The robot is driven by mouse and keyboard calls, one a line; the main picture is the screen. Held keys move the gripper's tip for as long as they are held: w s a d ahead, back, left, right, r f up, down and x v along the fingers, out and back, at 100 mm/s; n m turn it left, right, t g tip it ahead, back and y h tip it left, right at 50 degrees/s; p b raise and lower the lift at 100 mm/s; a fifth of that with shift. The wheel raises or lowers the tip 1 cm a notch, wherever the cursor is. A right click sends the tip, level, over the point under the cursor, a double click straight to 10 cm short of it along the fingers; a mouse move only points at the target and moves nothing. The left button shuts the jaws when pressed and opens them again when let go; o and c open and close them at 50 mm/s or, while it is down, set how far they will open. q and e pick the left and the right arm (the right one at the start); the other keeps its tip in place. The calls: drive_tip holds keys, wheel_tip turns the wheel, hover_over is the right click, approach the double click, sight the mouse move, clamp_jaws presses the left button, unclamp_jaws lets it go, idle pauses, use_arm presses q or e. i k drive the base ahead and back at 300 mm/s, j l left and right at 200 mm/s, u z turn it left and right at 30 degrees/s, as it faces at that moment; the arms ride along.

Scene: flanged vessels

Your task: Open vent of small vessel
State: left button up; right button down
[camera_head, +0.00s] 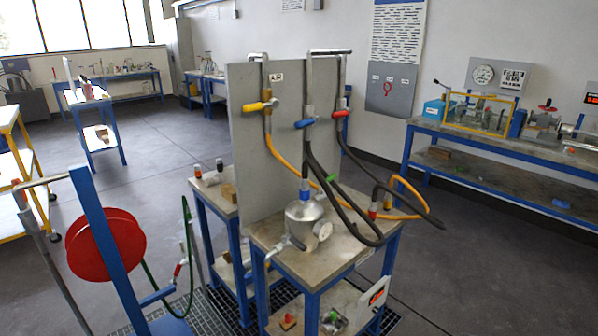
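A small metal vessel (300,222) stands on the near blue-framed table (345,247), in front of a grey upright panel (245,150). A blue fitting (305,196) sits on top of it, with a hose running upward. A round white gauge (322,231) is at its right side, and a short grey pipe or handle (290,243) sticks out at its lower front. I cannot tell which part is the vent or whether it is open. Neither of my grippers is in view.
Yellow (260,106), blue (305,123) and red (340,114) valve handles are on the panel. Yellow and black hoses (365,235) loop right of the vessel. A red hose reel (105,247) stands left. A workbench (490,140) is at right. Floor (150,175) between is open.

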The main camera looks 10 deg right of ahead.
sight(333, 176)
drive_tip(key=i+l+u, duration=0.1)
drive_tip(key=l+u, duration=0.25)
drive_tip(key=i+l+u, duration=0.1)
drive_tip(key=l+u, duration=0.6)
drive_tip(key=l, duration=1.65)
